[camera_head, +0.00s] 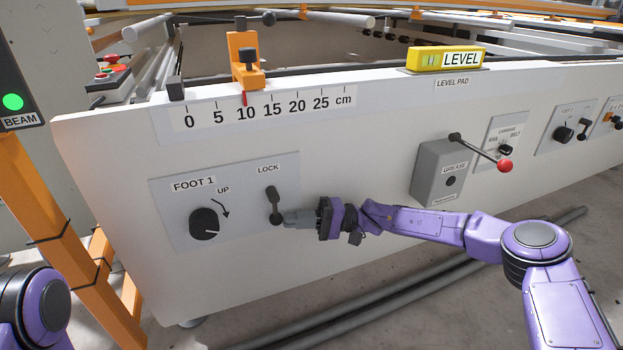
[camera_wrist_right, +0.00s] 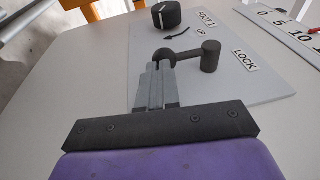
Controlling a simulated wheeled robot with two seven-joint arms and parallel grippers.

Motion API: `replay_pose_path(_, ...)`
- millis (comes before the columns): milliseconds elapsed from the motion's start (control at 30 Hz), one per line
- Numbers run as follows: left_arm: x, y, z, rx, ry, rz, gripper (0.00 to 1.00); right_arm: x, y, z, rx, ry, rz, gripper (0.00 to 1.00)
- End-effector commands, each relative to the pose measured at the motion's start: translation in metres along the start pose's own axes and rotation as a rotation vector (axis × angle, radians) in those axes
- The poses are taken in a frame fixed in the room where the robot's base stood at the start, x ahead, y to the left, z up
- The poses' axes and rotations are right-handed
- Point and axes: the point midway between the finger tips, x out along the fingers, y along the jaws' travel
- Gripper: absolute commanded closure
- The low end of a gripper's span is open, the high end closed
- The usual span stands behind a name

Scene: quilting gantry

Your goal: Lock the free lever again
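The dark LOCK lever (camera_head: 272,204) is on the FOOT 1 panel, under the LOCK label. It hangs roughly straight down from its upper end, with its ball end lowest. In the right wrist view the lever (camera_wrist_right: 190,56) lies sideways, its ball end at my fingertips. My right gripper (camera_head: 286,217) comes in from the right at the ball end; its fingers (camera_wrist_right: 157,70) lie together. Whether they touch or clasp the ball cannot be told. My left gripper is out of view; only part of the left arm shows at the lower left.
The FOOT 1 black knob (camera_head: 204,224) sits left of the lever. A grey GREASE box (camera_head: 438,172) and a red-knobbed lever (camera_head: 504,165) stick out above my right arm. Another small dark lever (camera_head: 583,129) is far right. An orange post (camera_head: 60,220) stands left.

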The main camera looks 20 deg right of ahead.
Motion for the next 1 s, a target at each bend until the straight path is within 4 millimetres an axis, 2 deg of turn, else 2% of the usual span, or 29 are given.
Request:
replay_pose_path(133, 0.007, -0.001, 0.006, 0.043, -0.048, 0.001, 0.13, -0.014, 0.005, 0.0, -0.001, -0.002, 0.0, 1.0)
replay_pose_path(267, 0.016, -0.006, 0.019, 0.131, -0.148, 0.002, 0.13, -0.045, 0.01, -0.001, -0.002, 0.004, -0.001, 1.0)
replay_pose_path(333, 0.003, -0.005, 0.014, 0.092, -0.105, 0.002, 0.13, -0.062, 0.002, -0.001, 0.0, 0.006, 0.0, 1.0)
replay_pose_path(500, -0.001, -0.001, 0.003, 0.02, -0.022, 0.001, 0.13, -0.102, 0.007, -0.001, 0.0, 0.006, 0.0, 1.0)
replay_pose_path(600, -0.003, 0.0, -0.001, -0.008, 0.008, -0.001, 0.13, -0.121, 0.009, -0.001, 0.0, 0.004, -0.001, 1.0)
replay_pose_path(800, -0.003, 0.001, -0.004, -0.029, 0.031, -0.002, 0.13, -0.14, 0.012, -0.001, 0.0, 0.002, -0.001, 1.0)
replay_pose_path(1000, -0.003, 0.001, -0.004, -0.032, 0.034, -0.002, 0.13, -0.141, 0.013, -0.001, 0.0, 0.001, -0.001, 1.0)
